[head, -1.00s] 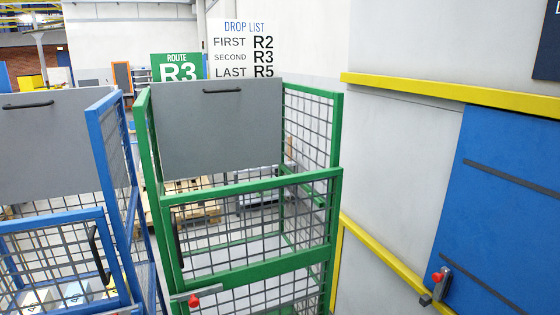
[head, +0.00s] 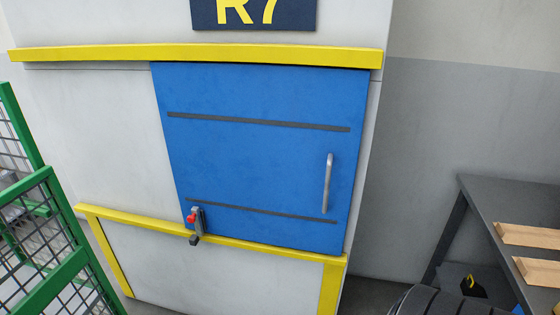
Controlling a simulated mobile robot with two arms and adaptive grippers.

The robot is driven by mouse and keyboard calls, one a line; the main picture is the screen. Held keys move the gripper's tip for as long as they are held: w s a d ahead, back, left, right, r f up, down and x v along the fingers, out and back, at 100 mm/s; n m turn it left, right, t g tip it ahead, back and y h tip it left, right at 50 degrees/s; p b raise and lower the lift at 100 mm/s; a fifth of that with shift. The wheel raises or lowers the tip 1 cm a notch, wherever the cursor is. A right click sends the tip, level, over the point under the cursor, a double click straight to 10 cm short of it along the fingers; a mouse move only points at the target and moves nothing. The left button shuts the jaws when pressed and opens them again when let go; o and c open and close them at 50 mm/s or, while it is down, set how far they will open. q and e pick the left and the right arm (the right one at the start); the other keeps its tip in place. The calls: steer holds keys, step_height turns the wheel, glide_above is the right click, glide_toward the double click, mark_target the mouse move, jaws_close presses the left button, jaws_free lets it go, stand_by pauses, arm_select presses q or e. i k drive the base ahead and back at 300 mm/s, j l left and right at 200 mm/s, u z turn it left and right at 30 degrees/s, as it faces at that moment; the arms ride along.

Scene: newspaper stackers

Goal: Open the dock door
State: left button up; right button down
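The dock door (head: 265,160) is a blue panel in a white wall, with two dark horizontal strips across it. It fills its opening and looks closed. A grey vertical bar handle (head: 328,184) is on its right side. A latch with a red knob (head: 193,218) sits at the door's lower left corner, by the yellow lower rail. I cannot tell whether the latch is engaged.
A yellow rail (head: 200,53) runs above the door, under a dark R7 sign (head: 255,12). A green mesh cage (head: 45,245) stands at the left. A dark table (head: 520,205) with wooden pieces (head: 530,235) stands at the right. The space before the door looks clear.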

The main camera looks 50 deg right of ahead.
mark_target(265, 153)
steer(key=z, duration=1.35)
